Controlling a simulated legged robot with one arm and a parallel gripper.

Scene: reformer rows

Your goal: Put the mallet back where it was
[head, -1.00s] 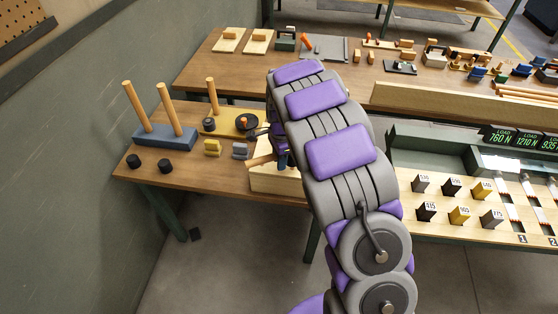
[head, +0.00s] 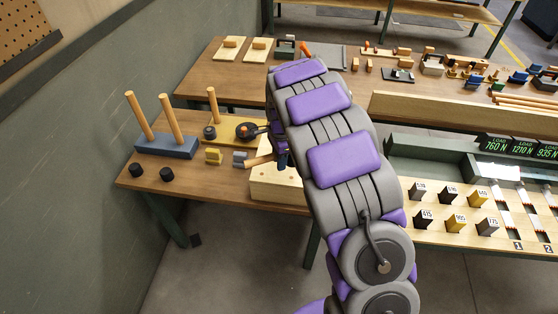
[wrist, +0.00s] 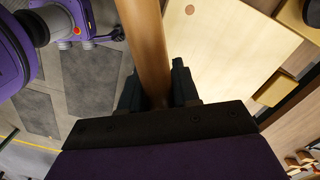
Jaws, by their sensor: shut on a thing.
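My gripper (wrist: 156,92) is shut on a round wooden handle, the mallet's (wrist: 146,45), in the wrist view. The handle runs up out of the top of that view, and no mallet head shows there. In the head view a short piece of the handle (head: 259,161) sticks out to the left of my arm, above the near left bench. My arm hides most of the gripper and the rest of the mallet. A pale wooden block (head: 272,188) stands just below the handle at the bench's front edge. Its top, with a round hole, shows in the wrist view (wrist: 232,55).
The near bench (head: 220,188) holds a blue base with two pegs (head: 166,147), a yellow board with a peg (head: 225,129), black cylinders and small yellow and grey blocks. A pale rail (head: 450,115) and a panel of labelled blocks (head: 425,235) lie to the right.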

